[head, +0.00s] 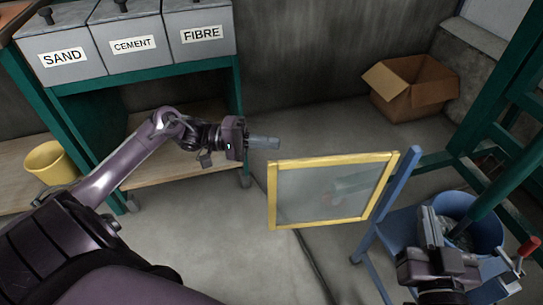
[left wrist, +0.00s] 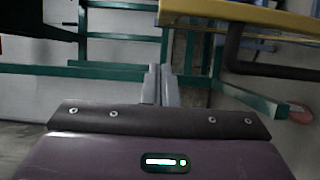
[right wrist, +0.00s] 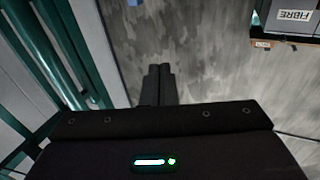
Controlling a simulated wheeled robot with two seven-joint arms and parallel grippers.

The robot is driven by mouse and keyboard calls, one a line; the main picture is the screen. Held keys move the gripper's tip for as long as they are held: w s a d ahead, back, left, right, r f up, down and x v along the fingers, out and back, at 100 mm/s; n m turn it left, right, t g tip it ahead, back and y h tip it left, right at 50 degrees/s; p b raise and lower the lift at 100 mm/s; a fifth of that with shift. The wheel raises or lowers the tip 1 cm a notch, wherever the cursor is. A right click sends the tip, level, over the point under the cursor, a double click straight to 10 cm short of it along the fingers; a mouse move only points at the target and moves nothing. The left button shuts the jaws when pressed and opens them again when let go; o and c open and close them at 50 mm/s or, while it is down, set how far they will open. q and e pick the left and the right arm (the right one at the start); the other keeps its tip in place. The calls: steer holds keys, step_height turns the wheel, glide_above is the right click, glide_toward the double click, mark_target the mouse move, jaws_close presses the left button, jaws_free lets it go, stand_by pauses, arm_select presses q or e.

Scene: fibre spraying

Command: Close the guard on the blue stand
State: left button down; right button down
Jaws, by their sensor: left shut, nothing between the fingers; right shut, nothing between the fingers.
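The guard is a clear panel in a yellow frame (head: 272,203). In the head view it stands out to the left of the blue stand (head: 398,185), swung open, with its right edge by the stand's post. A yellow bar of the frame (left wrist: 250,16) and a dark bracket-like bar (left wrist: 232,48) cross the upper right of the left wrist view. My left gripper (head: 273,143) is shut and empty, apart from the frame, just beyond its upper left corner in the head view. My right gripper (head: 428,212) is shut and empty near the stand and blue bucket.
The blue bucket (head: 490,214) sits at the stand, with a red-handled part (head: 528,247) close to my right arm. Green posts rise at the right. An open cardboard box (head: 410,88) lies behind. Labelled bins (head: 125,45) and a yellow bucket (head: 50,162) are at left.

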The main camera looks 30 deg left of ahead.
arm_select(q)
steer(key=shift+s+d, duration=1.45)
steer(key=shift+d, duration=0.1)
